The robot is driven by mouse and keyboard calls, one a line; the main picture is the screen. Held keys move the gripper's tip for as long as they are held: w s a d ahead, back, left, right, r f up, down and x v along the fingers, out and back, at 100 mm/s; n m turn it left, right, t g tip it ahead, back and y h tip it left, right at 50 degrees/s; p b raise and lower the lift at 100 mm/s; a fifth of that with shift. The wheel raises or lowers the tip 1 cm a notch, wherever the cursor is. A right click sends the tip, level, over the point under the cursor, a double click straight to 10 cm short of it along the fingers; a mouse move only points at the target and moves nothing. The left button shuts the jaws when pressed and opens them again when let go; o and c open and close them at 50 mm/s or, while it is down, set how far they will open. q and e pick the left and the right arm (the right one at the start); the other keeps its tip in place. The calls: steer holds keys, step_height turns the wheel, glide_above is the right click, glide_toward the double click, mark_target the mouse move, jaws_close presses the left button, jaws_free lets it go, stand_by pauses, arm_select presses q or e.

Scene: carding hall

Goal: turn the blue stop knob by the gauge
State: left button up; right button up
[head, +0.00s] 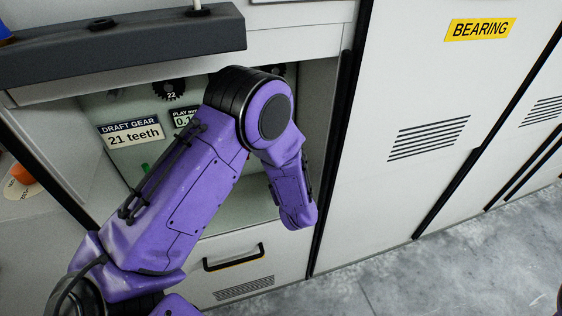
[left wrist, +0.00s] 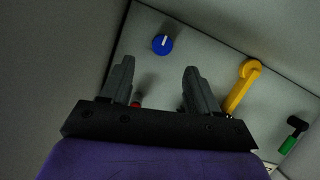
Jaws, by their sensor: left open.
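The blue knob (left wrist: 162,44) shows in the left wrist view, round with a white line on its face, on a pale grey panel. My left gripper (left wrist: 157,69) is open and empty. Its two fingers point toward the panel, and the knob shows just beyond and between their tips, apart from them. In the head view my purple left arm reaches into the recess of a machine and hides the knob; the gripper itself does not show there. I cannot make out a gauge near the knob. My right gripper is in neither view.
A yellow lever (left wrist: 241,85) and a green-gripped black lever (left wrist: 291,136) stand right of the knob. A small red part (left wrist: 136,104) shows between the fingers. A "DRAFT GEAR 21 teeth" sign (head: 132,133) is inside the recess; a drawer handle (head: 233,258) is below.

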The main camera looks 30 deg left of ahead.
arm_select(q)
steer(key=x, duration=0.9)
steer(key=shift+s+a, duration=0.15)
steer(key=c, duration=1)
steer(key=shift+c, duration=0.2)
